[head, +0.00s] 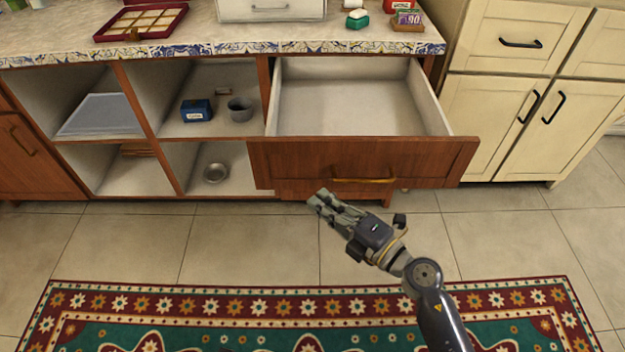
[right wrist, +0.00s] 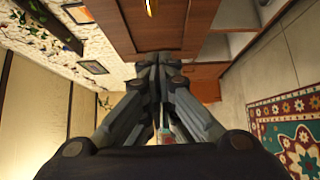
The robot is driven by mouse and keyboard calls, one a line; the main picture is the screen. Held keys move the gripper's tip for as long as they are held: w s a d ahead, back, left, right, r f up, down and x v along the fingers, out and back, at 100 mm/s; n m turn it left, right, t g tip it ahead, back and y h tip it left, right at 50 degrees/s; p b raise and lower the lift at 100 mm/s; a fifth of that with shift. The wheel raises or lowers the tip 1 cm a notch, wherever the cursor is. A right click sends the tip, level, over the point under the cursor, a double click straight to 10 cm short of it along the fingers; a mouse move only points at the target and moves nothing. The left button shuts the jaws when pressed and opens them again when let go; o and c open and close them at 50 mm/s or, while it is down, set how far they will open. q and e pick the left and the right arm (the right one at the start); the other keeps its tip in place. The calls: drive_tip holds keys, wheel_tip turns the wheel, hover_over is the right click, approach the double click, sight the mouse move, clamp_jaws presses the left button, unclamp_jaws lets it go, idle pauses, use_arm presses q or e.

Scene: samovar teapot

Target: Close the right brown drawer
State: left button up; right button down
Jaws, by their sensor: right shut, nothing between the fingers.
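The right brown drawer (head: 290,160) is pulled out and empty, with its white inside showing in the head view. It has a brass handle (head: 362,181) low on its front. My right gripper (head: 320,197) is shut and empty, in front of and below the drawer front, left of the handle in the picture. I cannot tell whether it touches the drawer. In the right wrist view, the gripper (right wrist: 160,62) points at brown wood, and the drawer front (right wrist: 160,22) shows ahead with part of the handle (right wrist: 150,7). My left gripper is not in view.
Cream cabinets (head: 485,110) stand at the right. A patterned rug (head: 240,300) lies on the tiled floor. The countertop (head: 200,35) overhangs the drawer's back.

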sight(296, 167)
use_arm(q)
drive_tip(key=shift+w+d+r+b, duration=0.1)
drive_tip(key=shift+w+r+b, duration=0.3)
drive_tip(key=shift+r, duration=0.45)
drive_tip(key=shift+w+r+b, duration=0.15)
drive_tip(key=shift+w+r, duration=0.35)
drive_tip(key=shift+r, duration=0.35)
use_arm(e)
drive_tip(key=shift+w+a, duration=0.4)
drive_tip(key=shift+w, duration=0.65)
drive_tip(key=shift+w+a, duration=0.35)
drive_tip(key=shift+w, duration=0.7)
drive_tip(key=shift+w+a, duration=0.4)
drive_tip(key=shift+w, duration=0.65)
